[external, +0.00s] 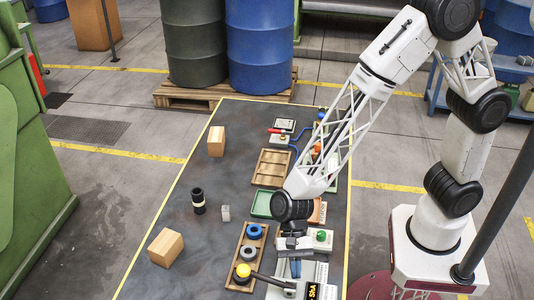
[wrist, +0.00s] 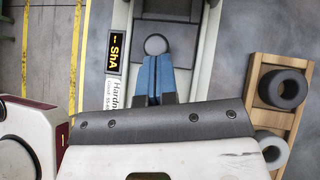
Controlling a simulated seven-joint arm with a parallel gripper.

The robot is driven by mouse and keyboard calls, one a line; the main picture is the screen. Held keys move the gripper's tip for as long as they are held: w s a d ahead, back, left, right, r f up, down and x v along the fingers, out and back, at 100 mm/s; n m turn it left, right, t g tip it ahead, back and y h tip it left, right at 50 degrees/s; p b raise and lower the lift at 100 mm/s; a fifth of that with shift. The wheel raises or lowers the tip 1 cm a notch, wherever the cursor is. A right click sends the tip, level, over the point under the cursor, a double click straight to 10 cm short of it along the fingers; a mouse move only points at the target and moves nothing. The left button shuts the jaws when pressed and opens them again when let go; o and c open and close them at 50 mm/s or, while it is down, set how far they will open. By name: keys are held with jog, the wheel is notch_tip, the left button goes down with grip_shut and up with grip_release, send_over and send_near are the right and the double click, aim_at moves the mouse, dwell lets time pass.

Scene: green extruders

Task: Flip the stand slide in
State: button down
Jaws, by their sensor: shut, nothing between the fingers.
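The hardness tester stand is at the front right of the table in the external view, with a black display reading ShA (external: 312,291). The display also shows in the wrist view (wrist: 116,50), beside a white label. The stand's pale frame (wrist: 205,50) runs up the wrist view around a grey channel. A round grey part (wrist: 156,45) sits in this channel, just beyond my fingertips. My gripper (wrist: 157,60) is shut and empty, with its blue fingers together over the channel. It also shows in the external view (external: 295,268). I cannot tell whether the fingers touch the stand. The slide's position is unclear.
A dark lever with a yellow knob (external: 243,270) reaches left from the stand. A wooden tray (external: 236,262) with rings lies left of it. A green tray (external: 262,203) and wooden tray (external: 272,167) lie behind.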

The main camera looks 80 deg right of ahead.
jog(key=shift+w+d, duration=0.3)
jog(key=shift+d, duration=0.6)
jog(key=d, duration=0.2)
jog(key=shift+w+d+r, duration=0.3)
jog(key=shift+w, duration=0.05)
jog(key=v, duration=0.9)
jog(key=shift+d, duration=0.15)
jog(key=s+d+r+n+t+h, duration=0.2)
jog(key=s+d+r+n+h, duration=0.2)
jog(key=s+d+r+n, duration=0.3)
jog(key=s+d+r+n+t+h, duration=0.3)
jog(key=s+d+r+n+h, duration=0.2)
jog(key=s+d+r, duration=0.7)
jog(key=s+d+n, duration=0.2)
jog(key=d, duration=0.4)
jog(key=shift+s+r+n, duration=0.2)
jog(key=shift+s+n, duration=0.05)
jog(key=shift+n, duration=0.15)
